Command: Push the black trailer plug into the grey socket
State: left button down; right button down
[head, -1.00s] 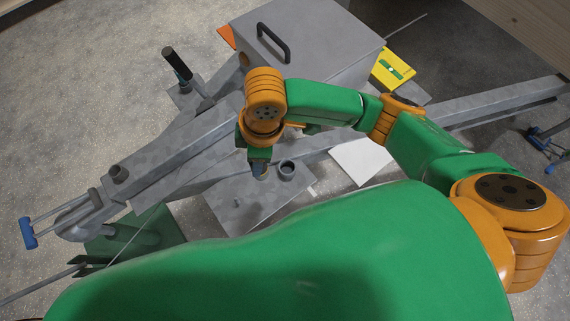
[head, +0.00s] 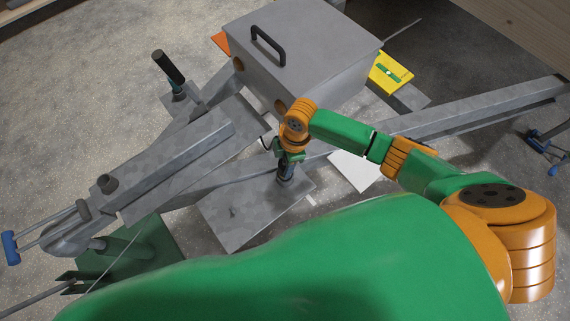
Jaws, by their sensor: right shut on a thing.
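The grey socket (head: 284,180) is a short upright cylinder on a flat grey plate (head: 240,222) beside the trailer drawbar. My right gripper (head: 287,163) points down right over the socket, in line with its mouth. It is shut on the black trailer plug, which is mostly hidden by the fingers. A thin dark curved piece, perhaps cable, shows just left of the gripper. I cannot tell whether the plug only touches the socket's mouth or sits inside it. My left gripper is not in view.
The grey drawbar (head: 180,160) runs down to the left. A grey box with a black handle (head: 268,44) stands behind my right gripper. A black-handled lever (head: 168,66) rises at upper left. A white sheet (head: 354,171) lies right of the plate.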

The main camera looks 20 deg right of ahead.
jog(key=shift+f, duration=0.5)
jog(key=shift+f, duration=0.15)
jog(key=shift+c, duration=2)
grip_release()
notch_tip(320, 180, up, 12)
jog(key=d+p, duration=0.1)
jog(key=p, duration=0.1)
jog(key=shift+d, duration=0.35)
jog(key=shift+s, duration=0.1)
